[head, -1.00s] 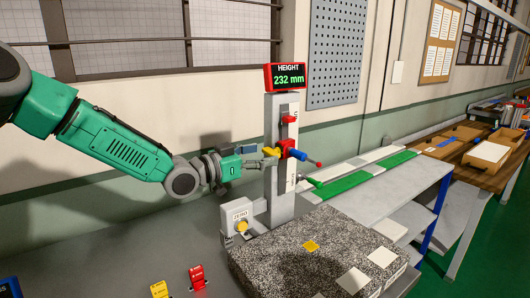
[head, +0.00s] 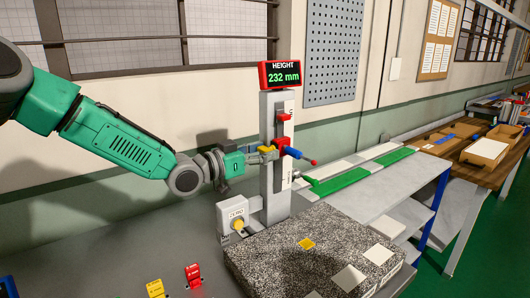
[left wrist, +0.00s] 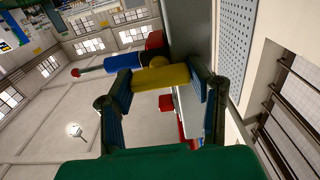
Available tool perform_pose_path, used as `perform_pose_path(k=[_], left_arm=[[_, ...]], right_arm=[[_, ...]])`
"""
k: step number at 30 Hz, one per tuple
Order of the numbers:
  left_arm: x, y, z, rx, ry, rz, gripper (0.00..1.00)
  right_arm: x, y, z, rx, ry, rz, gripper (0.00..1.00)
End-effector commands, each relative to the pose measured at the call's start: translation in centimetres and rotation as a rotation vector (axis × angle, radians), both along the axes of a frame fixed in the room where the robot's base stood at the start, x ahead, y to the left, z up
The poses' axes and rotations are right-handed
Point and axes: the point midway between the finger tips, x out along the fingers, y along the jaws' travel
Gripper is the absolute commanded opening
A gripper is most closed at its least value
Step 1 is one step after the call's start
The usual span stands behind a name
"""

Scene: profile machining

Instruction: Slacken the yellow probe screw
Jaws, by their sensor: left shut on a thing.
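The yellow probe screw (head: 264,149) sits on the left side of the red probe carriage (head: 281,146) on the grey height gauge column (head: 268,180). My left gripper (head: 266,154) reaches it from the left and is shut on it. In the left wrist view the yellow screw (left wrist: 160,78) lies crosswise between the two fingertips. The blue probe (head: 293,153) with a red ball tip points right, and it also shows in the left wrist view (left wrist: 118,62). The red display (head: 281,74) reads HEIGHT 232 mm. My right gripper is not in view.
A ZERO box (head: 231,214) with a yellow button stands at the column's foot. A speckled granite block (head: 275,262) with pale and yellow squares lies in front. Red (head: 193,275) and yellow (head: 155,288) pieces stand at front left. A side bench (head: 400,180) stretches right.

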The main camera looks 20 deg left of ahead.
Motion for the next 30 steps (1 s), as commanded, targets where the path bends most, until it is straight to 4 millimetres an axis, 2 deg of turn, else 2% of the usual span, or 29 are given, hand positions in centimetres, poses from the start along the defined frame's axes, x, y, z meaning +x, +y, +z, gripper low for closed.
perform_pose_path(k=[30], left_arm=[[0.0,0.2,-0.7,-0.715,0.571,0.004,0.17]], right_arm=[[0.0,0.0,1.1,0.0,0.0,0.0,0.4]])
